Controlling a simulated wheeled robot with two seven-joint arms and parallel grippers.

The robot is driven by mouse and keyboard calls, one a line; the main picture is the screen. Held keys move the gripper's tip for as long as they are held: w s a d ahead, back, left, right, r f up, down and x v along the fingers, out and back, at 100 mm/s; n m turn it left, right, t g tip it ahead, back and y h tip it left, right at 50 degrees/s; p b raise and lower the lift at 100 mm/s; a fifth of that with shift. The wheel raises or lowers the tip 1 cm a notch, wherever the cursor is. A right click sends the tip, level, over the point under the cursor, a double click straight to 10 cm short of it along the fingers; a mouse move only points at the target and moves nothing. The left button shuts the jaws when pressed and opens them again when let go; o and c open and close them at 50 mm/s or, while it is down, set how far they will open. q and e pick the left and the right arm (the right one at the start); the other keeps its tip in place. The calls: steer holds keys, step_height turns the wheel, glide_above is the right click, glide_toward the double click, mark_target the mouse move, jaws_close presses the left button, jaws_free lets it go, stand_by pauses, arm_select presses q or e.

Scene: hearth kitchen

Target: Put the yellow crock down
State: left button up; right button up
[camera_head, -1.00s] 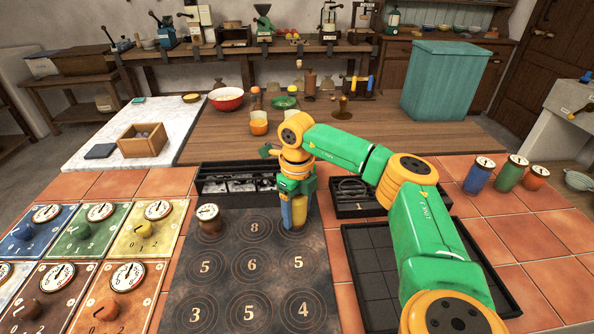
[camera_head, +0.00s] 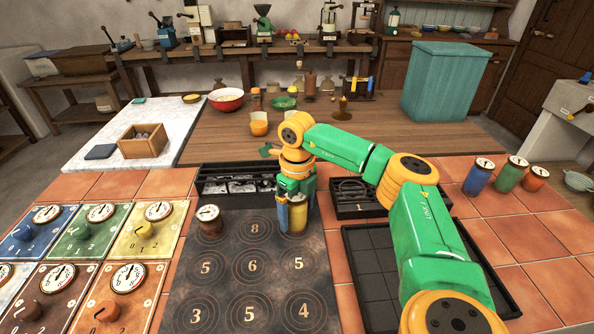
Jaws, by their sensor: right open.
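The yellow crock (camera_head: 298,216) stands upright at the back right of the dark hob plate (camera_head: 218,268), right of the ring marked 8. My right gripper (camera_head: 293,208) is directly above it, pointing down, with its open fingers around the crock. One finger shows at the crock's left side. The gripper hides the crock's top, and I cannot tell whether a finger still touches it. My left gripper is out of view.
A brown crock with a dial lid (camera_head: 209,220) stands at the hob's back left. Black trays (camera_head: 235,180) lie behind and right of the hob. Blue, green and orange-red crocks (camera_head: 510,175) stand at the right. The numbered front rings are clear.

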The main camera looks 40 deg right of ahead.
step_height(320, 180, up, 10)
steer(key=shift+r, duration=0.1)
